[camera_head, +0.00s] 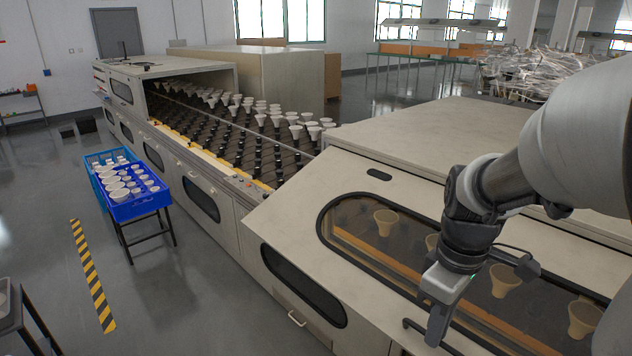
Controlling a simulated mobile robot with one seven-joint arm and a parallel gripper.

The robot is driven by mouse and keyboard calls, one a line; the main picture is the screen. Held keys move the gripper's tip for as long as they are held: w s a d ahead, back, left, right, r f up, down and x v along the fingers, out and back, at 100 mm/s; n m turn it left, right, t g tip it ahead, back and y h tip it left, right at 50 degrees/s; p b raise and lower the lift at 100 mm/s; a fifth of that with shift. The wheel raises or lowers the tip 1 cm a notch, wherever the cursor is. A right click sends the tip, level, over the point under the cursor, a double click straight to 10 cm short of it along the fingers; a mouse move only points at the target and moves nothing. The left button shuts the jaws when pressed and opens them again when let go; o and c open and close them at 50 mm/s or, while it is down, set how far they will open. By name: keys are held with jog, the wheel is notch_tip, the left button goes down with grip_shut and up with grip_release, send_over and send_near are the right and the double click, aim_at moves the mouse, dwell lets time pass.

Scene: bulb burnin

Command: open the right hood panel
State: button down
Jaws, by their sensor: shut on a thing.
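The right hood panel (290,221) is a sloping cream cover with a long, dark-rimmed window on the right of the machine. Pale cone-shaped bulbs show through the glass. A dark bar handle (409,324) sits near its lower edge, partly hidden by my gripper. My gripper (436,335) is at the panel's lower front and shut on this handle. The fingertips' exact contact is hidden. The panel slopes down toward the front; I cannot tell if it is slightly raised.
The machine's left section is open, showing rows of bulbs (262,120) on dark holders. A blue crate (138,207) of white bulbs stands on a stand at the left. A striped floor strip (93,275) lies in front. The floor between crate and machine is mostly clear.

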notch_tip(320, 180, down, 4)
jog(key=shift+r+b, duration=0.15)
jog(key=shift+b, duration=0.35)
jog(key=c, duration=1.9)
grip_release()
jog(key=shift+a, duration=0.15)
jog(key=shift+o, duration=0.2)
jog(key=shift+r, duration=0.1)
jog(key=shift+d+r, duration=0.1)
jog(key=shift+d, duration=0.15)
jog(key=shift+w+r, duration=0.1)
